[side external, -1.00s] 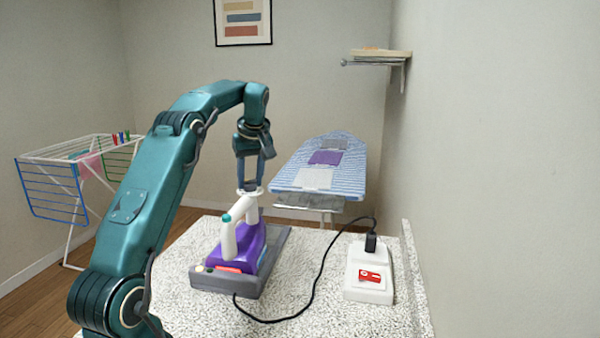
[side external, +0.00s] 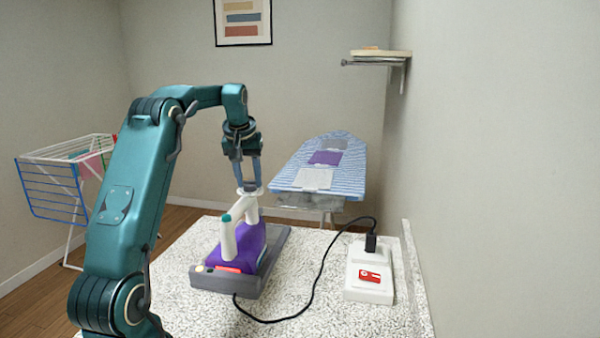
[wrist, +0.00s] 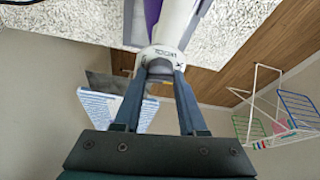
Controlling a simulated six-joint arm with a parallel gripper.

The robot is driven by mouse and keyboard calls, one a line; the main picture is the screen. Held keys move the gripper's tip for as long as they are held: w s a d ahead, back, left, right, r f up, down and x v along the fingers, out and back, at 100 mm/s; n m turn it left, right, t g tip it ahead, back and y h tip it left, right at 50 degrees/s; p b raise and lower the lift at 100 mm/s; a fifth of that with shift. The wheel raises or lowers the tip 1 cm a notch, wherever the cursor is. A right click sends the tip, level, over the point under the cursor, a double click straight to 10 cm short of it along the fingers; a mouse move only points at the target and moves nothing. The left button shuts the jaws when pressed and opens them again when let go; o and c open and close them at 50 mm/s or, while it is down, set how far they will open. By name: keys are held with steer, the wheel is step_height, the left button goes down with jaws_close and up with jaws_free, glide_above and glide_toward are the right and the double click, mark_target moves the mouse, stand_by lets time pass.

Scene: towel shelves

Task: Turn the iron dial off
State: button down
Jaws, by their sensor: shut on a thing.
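The iron (side external: 245,240) has a purple body and a white handle with a teal button, and rests on a dark grey base (side external: 270,275) on the speckled counter. The iron dial (side external: 250,190) is a white disc on top of the handle's far end. My gripper (side external: 249,184) points down from above, its two fingers shut on the dial. In the wrist view the dial (wrist: 160,54) sits between the fingertips (wrist: 160,68), with small dark markings on its rim. I cannot read its setting.
A black cord runs from the base to a white socket box (side external: 369,285) with a red switch at right. An ironing board (side external: 350,180) with folded cloths stands behind. A drying rack (side external: 60,180) is at left, and a wall bounds the right.

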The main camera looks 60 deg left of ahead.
steer(key=m+h, duration=0.1)
steer(key=m, duration=0.2)
steer(key=m+t, duration=0.1)
steer(key=m, duration=0.2)
steer(key=shift+s+a+m+t+h, duration=0.1)
steer(key=shift+a+m+t+h, duration=0.1)
steer(key=shift+m+t+h, duration=0.15)
steer(key=m+h, duration=0.2)
steer(key=m, duration=0.2)
steer(key=shift+m, duration=0.65)
steer(key=shift+c, duration=2.3)
jaws_free()
